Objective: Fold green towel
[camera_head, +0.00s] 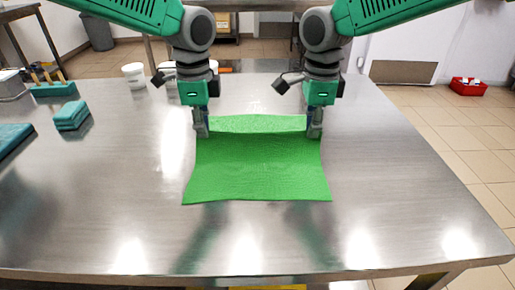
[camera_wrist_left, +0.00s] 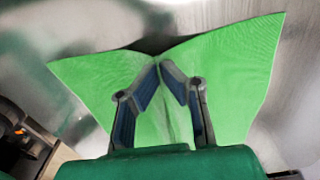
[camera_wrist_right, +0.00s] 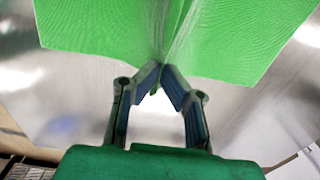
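The green towel (camera_head: 258,172) lies on the steel table, its near part spread flat towards the front. A crease runs across it between my grippers, with a lighter strip beyond it. My left gripper (camera_head: 202,130) is at the towel's left edge; in the left wrist view its fingertips (camera_wrist_left: 161,65) close on a pinched bit of towel (camera_wrist_left: 225,75). My right gripper (camera_head: 315,130) is at the right edge; in the right wrist view its fingertips (camera_wrist_right: 162,72) pinch the towel (camera_wrist_right: 100,30), which bunches into a fold there.
A white cup (camera_head: 134,76) stands at the back left. The table (camera_head: 400,200) is bare in front of and right of the towel. A red crate (camera_head: 468,87) is on the floor.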

